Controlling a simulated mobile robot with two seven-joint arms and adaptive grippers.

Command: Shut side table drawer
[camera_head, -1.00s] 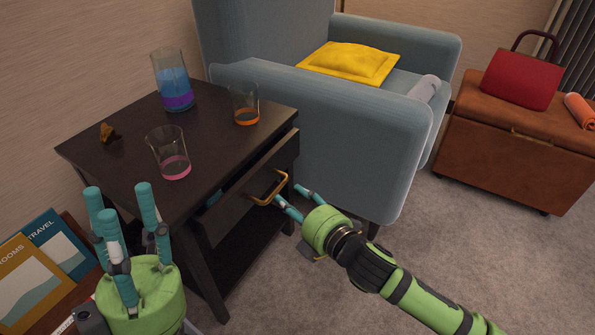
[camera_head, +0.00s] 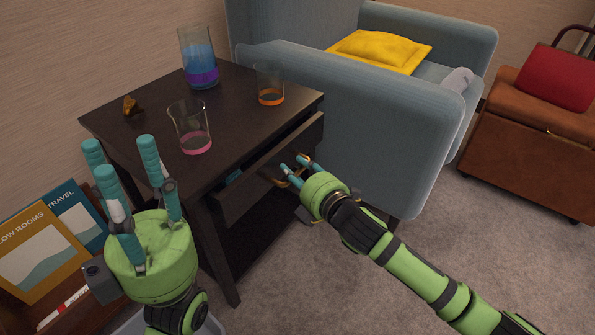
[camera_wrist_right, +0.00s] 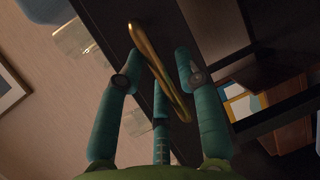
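The dark side table (camera_head: 130,104) has its drawer (camera_head: 240,196) partly pulled out, with a gap showing between the tabletop and the drawer front. A gold handle (camera_head: 293,182) is on the drawer front. My right gripper (camera_head: 293,165) is at the handle, its fingers partly covering it. In the right wrist view the handle (camera_wrist_right: 154,64) runs between the spread fingers; I cannot tell whether they touch it. My left gripper (camera_head: 128,160) is open and empty, fingers upward, in front of the table's left side.
On the tabletop stand a blue-and-purple pitcher (camera_head: 200,66), a glass with pink liquid (camera_head: 190,132), a glass with orange liquid (camera_head: 270,88) and a small brown object (camera_head: 131,107). A blue armchair (camera_head: 375,130) stands close on the right. Booklets (camera_head: 42,250) are at lower left.

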